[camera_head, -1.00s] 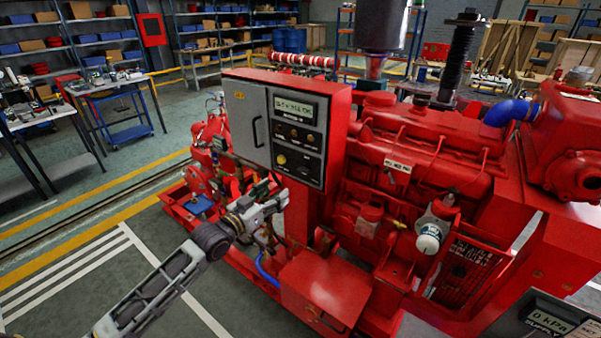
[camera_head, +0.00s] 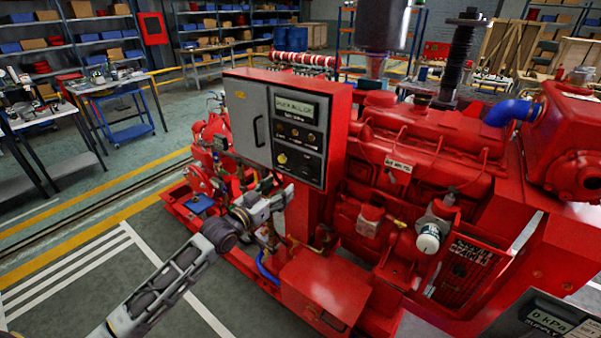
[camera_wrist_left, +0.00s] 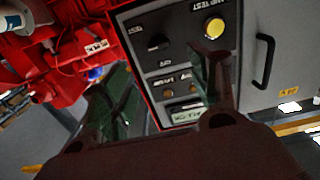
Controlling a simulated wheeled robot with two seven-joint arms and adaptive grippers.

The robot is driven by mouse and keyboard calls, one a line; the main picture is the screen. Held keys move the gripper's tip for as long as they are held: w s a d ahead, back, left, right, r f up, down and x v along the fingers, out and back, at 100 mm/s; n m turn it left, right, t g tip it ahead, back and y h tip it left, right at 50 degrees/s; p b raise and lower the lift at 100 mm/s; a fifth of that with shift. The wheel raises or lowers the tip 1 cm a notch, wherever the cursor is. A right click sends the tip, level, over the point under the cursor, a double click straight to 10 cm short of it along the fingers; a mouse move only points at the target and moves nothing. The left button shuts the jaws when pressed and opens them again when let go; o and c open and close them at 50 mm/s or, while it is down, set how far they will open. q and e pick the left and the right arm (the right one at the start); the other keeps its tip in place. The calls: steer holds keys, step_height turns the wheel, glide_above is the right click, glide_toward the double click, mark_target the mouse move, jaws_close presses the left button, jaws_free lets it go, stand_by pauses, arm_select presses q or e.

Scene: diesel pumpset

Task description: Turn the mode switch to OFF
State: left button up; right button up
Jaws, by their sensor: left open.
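The control panel (camera_head: 300,140) is on the front of a grey and red cabinet. A dark knob (camera_head: 307,161), which looks like the mode switch, is at its lower right, beside a yellow lamp-test button (camera_head: 282,158). Its setting is too small to read. In the left wrist view the panel appears turned over, with the dark knob (camera_wrist_left: 158,42) and yellow button (camera_wrist_left: 215,28). My left gripper (camera_head: 288,194) is just below the panel. In the wrist view its fingers (camera_wrist_left: 165,62) are apart with nothing between them, and one partly covers the panel. My right gripper is not in view.
A cabinet door handle (camera_head: 257,131) sticks out left of the panel. A display (camera_head: 295,107) is at the panel's top. The red engine (camera_head: 420,150) stands close at the right, and a red box (camera_head: 325,290) is below.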

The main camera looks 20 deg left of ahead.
mark_target(302, 171)
arm_select(q)
steer(key=shift+p+x, duration=0.7)
steer(key=shift+x, duration=5.1)
steer(key=c, duration=1)
